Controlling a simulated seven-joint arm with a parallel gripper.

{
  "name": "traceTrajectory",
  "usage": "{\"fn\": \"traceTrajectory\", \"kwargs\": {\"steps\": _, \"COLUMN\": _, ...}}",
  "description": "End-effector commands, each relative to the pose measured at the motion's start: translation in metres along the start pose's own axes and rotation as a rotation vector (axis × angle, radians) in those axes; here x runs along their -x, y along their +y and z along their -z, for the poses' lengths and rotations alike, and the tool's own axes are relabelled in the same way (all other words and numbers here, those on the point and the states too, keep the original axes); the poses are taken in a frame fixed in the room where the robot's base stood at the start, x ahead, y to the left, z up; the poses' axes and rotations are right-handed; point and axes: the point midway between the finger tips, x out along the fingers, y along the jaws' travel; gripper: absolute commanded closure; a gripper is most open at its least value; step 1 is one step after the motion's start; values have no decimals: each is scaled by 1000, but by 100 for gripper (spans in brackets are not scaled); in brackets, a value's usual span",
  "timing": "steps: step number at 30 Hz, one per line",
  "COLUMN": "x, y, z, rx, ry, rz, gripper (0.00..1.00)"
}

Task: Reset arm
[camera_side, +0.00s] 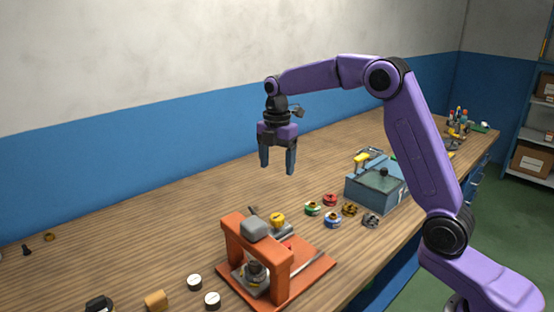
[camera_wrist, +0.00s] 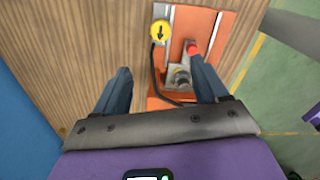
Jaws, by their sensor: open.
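My gripper (camera_side: 278,164) hangs from the purple arm high above the wooden workbench, fingers pointing down. Its two dark blue fingers are apart with nothing between them. In the wrist view, my gripper (camera_wrist: 160,80) also shows open, its fingers spread at either side. Below it in that view is an orange press stand, partly covered by the right finger.
The orange press stand (camera_side: 232,250) with a grey block on top stands at the bench front. A yellow-topped part (camera_side: 277,220) is beside it. Several coloured rings, such as a red one (camera_side: 330,199), lie near a blue-grey box (camera_side: 372,192). White round pieces (camera_side: 194,282) lie front left. The bench's left middle is clear.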

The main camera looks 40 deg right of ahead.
Motion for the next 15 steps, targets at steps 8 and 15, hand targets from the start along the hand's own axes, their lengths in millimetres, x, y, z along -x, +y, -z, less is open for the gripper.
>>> {"fn": "traceTrajectory", "kwargs": {"steps": 8, "x": 7, "y": 0, "z": 0, "rx": 0, "ry": 0, "rz": 0, "gripper": 27}}
{"fn": "traceTrajectory", "kwargs": {"steps": 15, "x": 7, "y": -2, "z": 4, "rx": -5, "ry": 0, "rz": 0, "gripper": 27}}
